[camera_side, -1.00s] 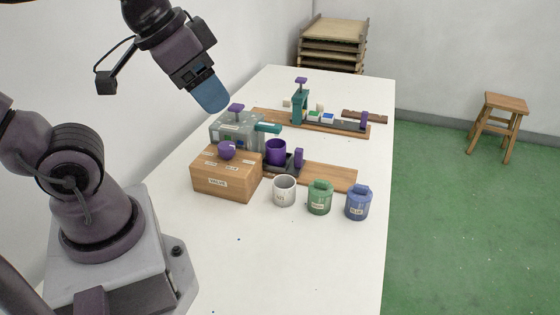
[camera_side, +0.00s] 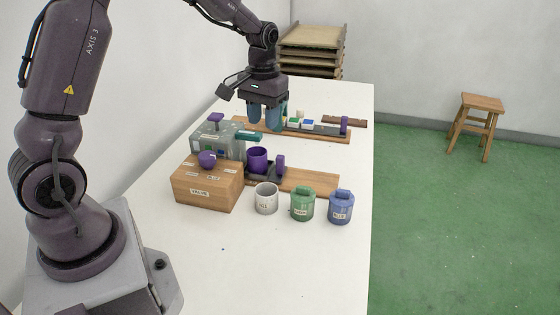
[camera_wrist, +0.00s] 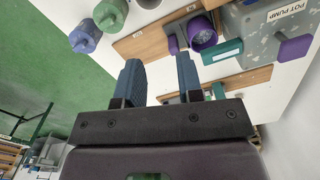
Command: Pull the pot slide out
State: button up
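The pot slide (camera_side: 264,178) is a dark carriage on a wooden board in the side view, with an upright purple handle (camera_side: 281,163) at its right end. A purple pot (camera_side: 257,160) stands on the slide, close to the grey pump box (camera_side: 207,149). The wrist view also shows the purple handle (camera_wrist: 173,44) beside the pot (camera_wrist: 203,36). My gripper (camera_side: 267,118) is open and empty, fingers pointing down. In the side view it appears above and behind the slide, near the farther board. In the wrist view nothing lies between the fingers (camera_wrist: 159,64).
A wooden box labelled VALUE (camera_side: 207,186) with a purple knob stands left of the slide. A white cup (camera_side: 266,199), green jar (camera_side: 302,205) and blue jar (camera_side: 341,207) stand in front. A teal part (camera_side: 248,136) juts from the pump box.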

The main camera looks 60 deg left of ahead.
jog(key=n, duration=0.2)
send_over(281, 156)
jog(key=s, duration=0.2)
notch_tip(281, 156, down, 7)
jog(key=w+r+n, duration=0.1)
jog(key=w, duration=0.1)
notch_tip(281, 156, down, 12)
jog(key=shift+s, duration=0.15)
grip_shut()
